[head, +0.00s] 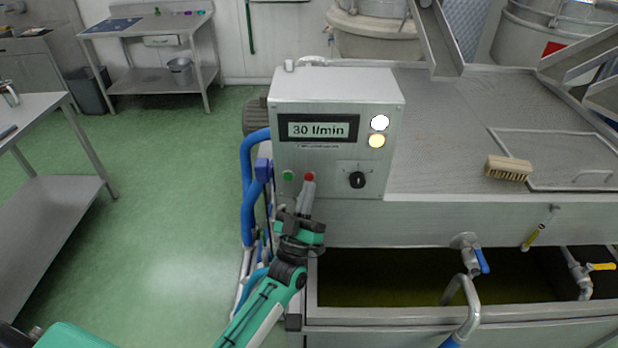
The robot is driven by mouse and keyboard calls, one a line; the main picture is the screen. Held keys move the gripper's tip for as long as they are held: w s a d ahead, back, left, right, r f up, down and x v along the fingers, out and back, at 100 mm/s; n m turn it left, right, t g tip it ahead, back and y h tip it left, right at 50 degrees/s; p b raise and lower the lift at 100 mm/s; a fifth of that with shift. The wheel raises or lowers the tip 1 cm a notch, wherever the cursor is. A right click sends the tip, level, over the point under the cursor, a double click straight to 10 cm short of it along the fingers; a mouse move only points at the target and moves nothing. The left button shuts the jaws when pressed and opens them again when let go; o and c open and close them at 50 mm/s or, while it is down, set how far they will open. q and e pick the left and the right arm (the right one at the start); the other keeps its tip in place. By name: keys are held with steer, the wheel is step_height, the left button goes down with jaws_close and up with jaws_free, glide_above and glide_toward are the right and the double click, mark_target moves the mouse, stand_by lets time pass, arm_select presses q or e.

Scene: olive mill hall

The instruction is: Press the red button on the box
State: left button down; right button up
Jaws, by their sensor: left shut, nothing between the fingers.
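The control box (337,85) is a grey metal box at the corner of the machine, with a display (318,129) reading "30 l/min". The red button (309,177) is on the lower part of its front face, right of a green button (288,176) and left of a black knob (357,180). My left gripper (308,184) is shut and empty. Its fingertips are just below the red button and overlap its lower edge in the picture. I cannot tell whether they touch it. My right gripper is not in view.
A white lamp (379,122) and a yellow lamp (377,141) are on the box. Blue hoses (249,190) run along its left side. A brush (508,168) lies on the machine top. An open trough (400,277) with valves is below. The green floor (170,200) at left is clear.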

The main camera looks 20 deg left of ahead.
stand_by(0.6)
arm_select(q)
steer(key=shift+w+a, duration=0.1)
steer(key=shift+w, duration=0.3)
steer(key=shift+w+a+b, duration=0.1)
steer(key=shift+w+b, duration=0.25)
steer(key=shift+b, duration=0.1)
stand_by(0.5)
steer(key=shift+s, duration=0.15)
steer(key=shift+s+d, duration=0.25)
steer(key=shift+s, duration=0.4)
